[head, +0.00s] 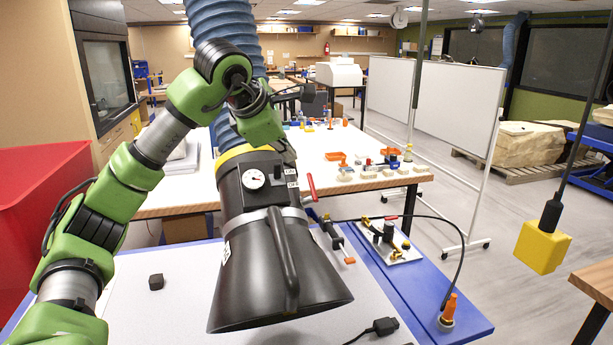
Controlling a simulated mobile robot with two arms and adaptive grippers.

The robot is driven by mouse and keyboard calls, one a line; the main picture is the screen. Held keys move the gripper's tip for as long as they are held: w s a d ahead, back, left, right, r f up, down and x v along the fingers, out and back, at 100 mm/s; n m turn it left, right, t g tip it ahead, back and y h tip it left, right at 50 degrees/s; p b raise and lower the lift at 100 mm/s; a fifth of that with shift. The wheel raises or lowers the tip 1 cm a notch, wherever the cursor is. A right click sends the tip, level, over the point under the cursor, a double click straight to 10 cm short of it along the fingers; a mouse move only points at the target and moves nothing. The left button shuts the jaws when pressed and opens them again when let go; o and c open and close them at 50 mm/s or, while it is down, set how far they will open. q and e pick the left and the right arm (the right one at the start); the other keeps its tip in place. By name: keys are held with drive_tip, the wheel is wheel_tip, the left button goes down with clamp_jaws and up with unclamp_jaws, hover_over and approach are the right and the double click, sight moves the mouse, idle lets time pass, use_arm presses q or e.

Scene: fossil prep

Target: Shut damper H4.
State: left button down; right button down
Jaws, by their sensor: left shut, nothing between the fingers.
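A black extraction hood (262,262) hangs from a ribbed blue duct (222,22), with a yellow ring (240,153) and a round gauge (253,179) on its neck. A red lever (311,186), apparently the damper handle, sticks out at the right of the neck and stands steeply, slightly tilted. Two small white labels (291,178) sit beside it; their text is too small to read surely. A white tag (226,253) is on the hood's left side. My left gripper (290,157) is shut and empty at the neck's upper right, just above the labels and lever, apparently apart from the lever. My right gripper is out of view.
A blue-edged table (400,286) below holds a small black block (156,282), a cable plug (384,327) and a plate of fittings (388,240). A red bin (40,200) stands left. A yellow box (541,247) hangs at right. A whiteboard (455,100) stands behind.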

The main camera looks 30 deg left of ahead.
sight(310, 181)
use_arm(q)
drive_tip(key=p+x, duration=0.5)
drive_tip(key=x, duration=0.7)
drive_tip(key=shift+w+p, duration=0.1)
drive_tip(key=shift+p, duration=0.2)
drive_tip(key=shift+w+a+f, duration=0.1)
drive_tip(key=shift+w+f, duration=0.2)
drive_tip(key=shift+f, duration=0.1)
drive_tip(key=shift+s+a+f+b, duration=0.1)
drive_tip(key=shift+b, duration=0.2)
